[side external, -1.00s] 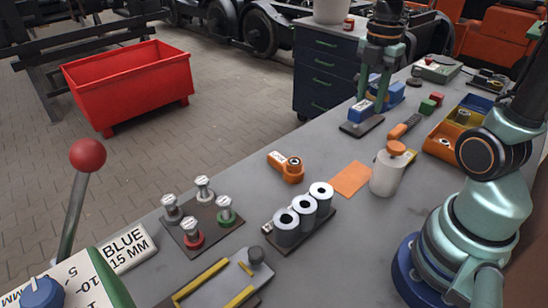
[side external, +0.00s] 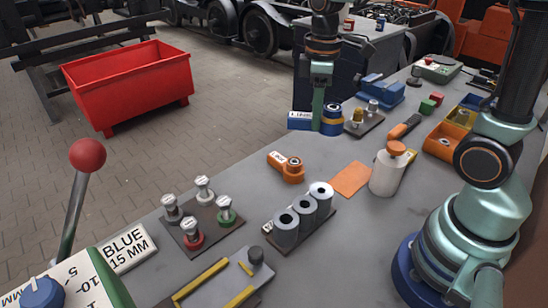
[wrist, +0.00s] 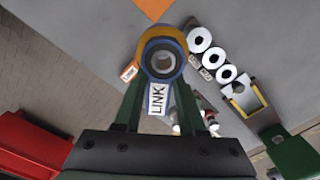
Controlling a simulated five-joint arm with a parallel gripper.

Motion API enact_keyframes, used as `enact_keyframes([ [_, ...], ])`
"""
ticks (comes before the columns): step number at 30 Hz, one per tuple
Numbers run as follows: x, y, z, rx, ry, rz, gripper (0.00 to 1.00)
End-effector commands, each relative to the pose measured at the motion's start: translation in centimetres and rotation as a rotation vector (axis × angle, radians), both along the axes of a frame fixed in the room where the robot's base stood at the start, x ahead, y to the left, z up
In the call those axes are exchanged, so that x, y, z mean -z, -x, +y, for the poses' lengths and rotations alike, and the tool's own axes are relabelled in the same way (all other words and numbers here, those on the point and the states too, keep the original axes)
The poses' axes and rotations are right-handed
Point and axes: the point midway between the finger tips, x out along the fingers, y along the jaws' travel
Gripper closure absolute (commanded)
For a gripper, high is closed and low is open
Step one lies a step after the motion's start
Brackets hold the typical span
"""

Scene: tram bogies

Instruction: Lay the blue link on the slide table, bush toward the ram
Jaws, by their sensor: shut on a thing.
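My gripper (side external: 318,124) is shut on the blue link (side external: 299,121), which it holds above the far-left edge of the bench. In the wrist view my gripper (wrist: 160,94) has the link between its fingers. The link's round bush end (wrist: 161,58) points away from the wrist, and its white LINK label (wrist: 157,99) faces the camera. The likely slide table is a grey plate with yellow rails (side external: 215,285) at the front of the bench, well apart from the link. It also shows at the right of the wrist view (wrist: 243,98). I cannot pick out the ram.
An orange link (side external: 278,159) lies mid-bench. Three grey cylinders (side external: 304,211) stand on a dark holder, beside a plate of colored pins (side external: 203,238). A white bottle (side external: 387,175) stands near an orange sheet (side external: 351,178). A red-knobbed lever (side external: 88,155) rises at front left.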

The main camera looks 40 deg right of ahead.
Motion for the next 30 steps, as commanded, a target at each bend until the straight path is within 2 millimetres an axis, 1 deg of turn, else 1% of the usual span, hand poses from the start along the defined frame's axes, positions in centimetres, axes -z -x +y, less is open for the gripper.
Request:
enact_keyframes([
  [1, 0.1, -0.3, 1.0, 0.052, -0.001, -0.001, 1.0],
  [6, 0.7, -1.0, 4.0, 0.257, -0.001, -0.001, 1.0],
  [15, 1.8, -1.5, 9.4, 0.621, -0.001, -0.001, 1.0],
  [23, 2.8, -1.2, 14.3, 0.936, -0.001, -0.001, 1.0],
  [30, 3.9, -0.3, 18.8, 1.226, -0.002, 0.0, 1.0],
])
